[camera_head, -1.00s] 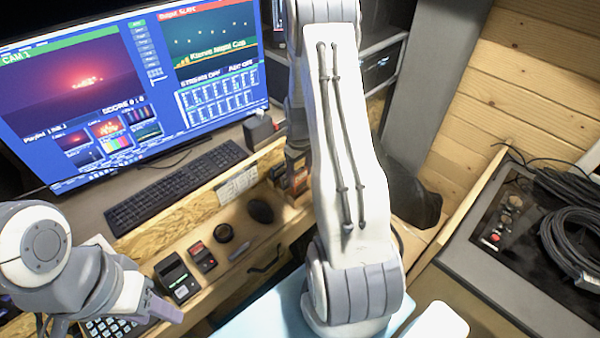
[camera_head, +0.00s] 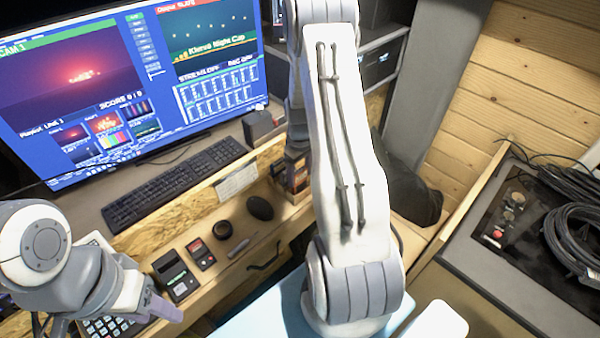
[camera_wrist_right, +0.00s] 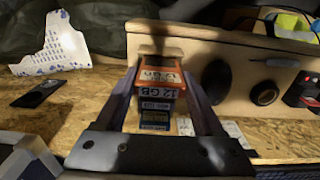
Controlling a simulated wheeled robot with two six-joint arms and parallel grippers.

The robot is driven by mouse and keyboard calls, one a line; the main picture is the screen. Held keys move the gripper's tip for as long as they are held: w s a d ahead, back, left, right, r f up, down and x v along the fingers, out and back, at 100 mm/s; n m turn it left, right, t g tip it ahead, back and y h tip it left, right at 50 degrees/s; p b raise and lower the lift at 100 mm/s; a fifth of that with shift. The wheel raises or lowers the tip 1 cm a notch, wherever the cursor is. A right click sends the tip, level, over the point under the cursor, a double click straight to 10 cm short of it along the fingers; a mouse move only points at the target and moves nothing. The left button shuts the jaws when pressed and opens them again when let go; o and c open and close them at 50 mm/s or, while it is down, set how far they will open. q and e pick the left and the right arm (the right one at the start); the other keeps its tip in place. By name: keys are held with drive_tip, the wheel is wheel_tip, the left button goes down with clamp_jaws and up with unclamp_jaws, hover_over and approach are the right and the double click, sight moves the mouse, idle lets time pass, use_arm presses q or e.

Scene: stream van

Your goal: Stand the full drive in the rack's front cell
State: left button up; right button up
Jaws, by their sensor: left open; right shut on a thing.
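A small wooden rack (camera_head: 292,190) with orange and dark drives stands on the desk, right of the mouse and partly hidden by my right arm. My right gripper (camera_head: 297,140) is above it, mostly behind the forearm. In the right wrist view its fingers (camera_wrist_right: 162,85) are shut at the sides of an orange-red drive (camera_wrist_right: 160,76) with a GB label. More labelled drives (camera_wrist_right: 155,118) show below it between the fingers; I cannot tell whether the held drive is inside a cell. My left gripper (camera_head: 115,312) is open and empty at the lower left, over a keypad.
A keyboard (camera_head: 175,185), mouse (camera_head: 260,207), round black cap (camera_head: 222,230) and small devices (camera_head: 177,275) lie left of the rack. A monitor (camera_head: 135,85) fills the back left.

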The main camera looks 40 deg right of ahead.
sight(300, 189)
drive_tip(key=shift+f+b, duration=1.25)
drive_tip(key=shift+f, duration=0.55)
drive_tip(key=o, duration=1.4)
drive_tip(key=shift+o, duration=0.2)
wheel_tip(300, 189, up, 10)
drive_tip(key=shift+r+b, duration=0.25)
drive_tip(key=shift+b, duration=0.45)
